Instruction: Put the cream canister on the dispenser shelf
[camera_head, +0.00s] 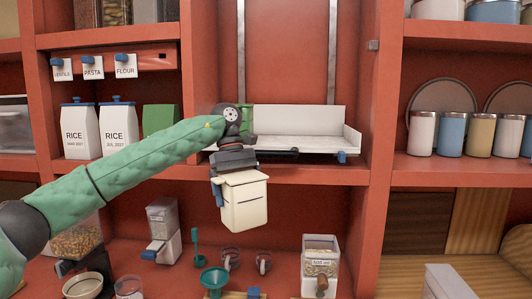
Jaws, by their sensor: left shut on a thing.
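The cream canister (245,203) is a boxy container with a lid, near the middle of the view. My left gripper (236,172) is shut on it at its top and left side, and it hangs roughly upright in front of the red shelving. A shelf (222,276) with dispensers on it is below and behind the canister. One clear-fronted dispenser (319,262) stands there to the right, and a grey and white one (162,228) to the left. My right gripper is not in view.
A white tray-like shelf (300,118) sits in the bay above, behind my wrist. A green funnel (214,277), small mugs (230,258) and a bowl (83,286) occupy the lower shelf.

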